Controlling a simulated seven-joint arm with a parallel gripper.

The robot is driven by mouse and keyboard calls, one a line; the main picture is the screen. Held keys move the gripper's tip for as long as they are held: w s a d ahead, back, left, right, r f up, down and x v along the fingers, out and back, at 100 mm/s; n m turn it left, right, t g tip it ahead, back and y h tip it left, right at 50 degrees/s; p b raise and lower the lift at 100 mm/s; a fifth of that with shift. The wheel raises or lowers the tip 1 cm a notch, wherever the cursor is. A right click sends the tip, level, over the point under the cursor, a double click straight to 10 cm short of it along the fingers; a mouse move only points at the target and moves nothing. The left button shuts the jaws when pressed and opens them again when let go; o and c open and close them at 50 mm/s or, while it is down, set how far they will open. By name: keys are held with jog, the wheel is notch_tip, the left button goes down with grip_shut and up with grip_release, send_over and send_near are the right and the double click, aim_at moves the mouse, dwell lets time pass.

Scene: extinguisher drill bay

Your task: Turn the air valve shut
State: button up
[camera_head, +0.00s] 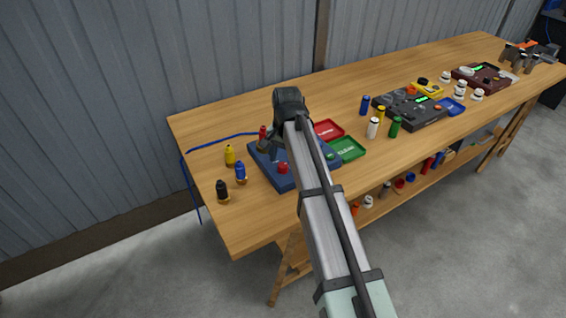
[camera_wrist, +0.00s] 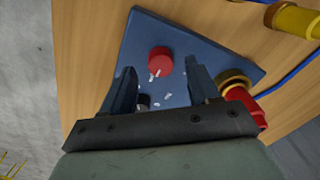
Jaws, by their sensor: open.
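A blue panel (camera_head: 263,173) lies on the near left part of the wooden bench. It also fills the middle of the wrist view (camera_wrist: 215,62). A red round knob (camera_wrist: 160,60) with white marks beside it sits on the panel; it looks like the air valve, though no label is readable. My gripper (camera_wrist: 162,85) is open above the panel, its two dark fingers apart. The red knob shows just beyond the fingertips, with nothing seen gripped. A small dark cylinder (camera_wrist: 143,102) is partly hidden between the fingers. In the head view my arm covers part of the panel.
A red cylinder with a brass collar (camera_wrist: 243,95) stands close by the right finger. Yellow (camera_head: 230,156), blue (camera_head: 240,173) and black (camera_head: 222,190) cylinders stand left of the panel. Red (camera_head: 328,130) and green (camera_head: 347,149) trays lie to its right. A blue hose (camera_head: 225,143) runs behind.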

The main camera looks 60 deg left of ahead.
aim_at(283, 168)
jog(key=shift+f, duration=1.25)
jog(key=shift+c, duration=0.4)
jog(key=c, duration=1)
jog(key=shift+o, duration=0.2)
